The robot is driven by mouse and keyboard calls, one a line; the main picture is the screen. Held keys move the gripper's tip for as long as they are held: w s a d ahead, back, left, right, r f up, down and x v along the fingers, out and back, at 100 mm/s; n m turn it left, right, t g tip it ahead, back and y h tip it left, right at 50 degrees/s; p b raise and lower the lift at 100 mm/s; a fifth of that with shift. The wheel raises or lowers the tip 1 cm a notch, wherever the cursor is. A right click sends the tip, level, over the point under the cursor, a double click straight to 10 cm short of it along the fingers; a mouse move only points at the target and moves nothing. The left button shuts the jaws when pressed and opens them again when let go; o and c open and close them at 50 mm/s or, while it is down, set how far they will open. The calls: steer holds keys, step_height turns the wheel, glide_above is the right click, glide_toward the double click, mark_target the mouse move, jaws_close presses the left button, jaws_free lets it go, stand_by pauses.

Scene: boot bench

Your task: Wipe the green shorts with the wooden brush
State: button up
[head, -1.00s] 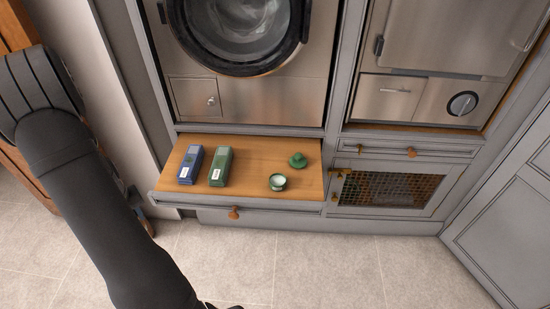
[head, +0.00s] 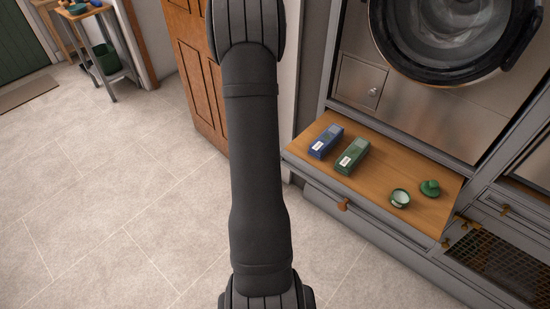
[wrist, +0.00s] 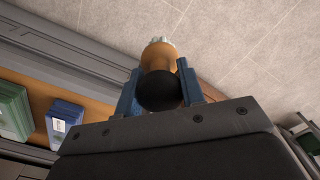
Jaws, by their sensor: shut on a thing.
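My gripper (wrist: 158,84) shows in the wrist view, its two blue fingers shut on the wooden brush (wrist: 159,56). The brush has an orange-brown wooden body, a black rounded end toward my wrist and a pale tip at the far end. It is held above the floor, near the drawer front. In the head view my arm runs down the middle and the gripper is out of the picture. I cannot make out any green shorts in either view.
A pulled-out wooden shelf (head: 417,204) holds a blue box (head: 326,141), a green box (head: 352,155), an open green tin (head: 400,198) and its green lid (head: 430,187). A washer (head: 443,35) stands above. Tiled floor is clear.

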steer(key=w+d+r+m, duration=0.2)
steer(key=w+d+r, duration=0.15)
steer(key=r, duration=0.35)
steer(key=w+d+r+m, duration=0.2)
steer(key=w+r, duration=0.2)
steer(key=r, duration=0.4)
steer(key=s+d+f+m, duration=0.1)
steer(key=s+d+m, duration=0.1)
steer(key=d, duration=1.1)
steer(key=s+d+f+m, duration=0.1)
steer(key=d+m, duration=0.2)
steer(key=d, duration=1)
steer(key=f, duration=0.2)
steer(key=s+d+f, duration=0.1)
steer(key=f, duration=0.2)
steer(key=s+d+f, duration=0.1)
steer(key=f, duration=0.2)
steer(key=shift+f, duration=0.1)
step_height(320, 180, up, 8)
steer(key=w+a, duration=0.1)
steer(key=shift+w+a, duration=0.25)
steer(key=shift+w, duration=0.1)
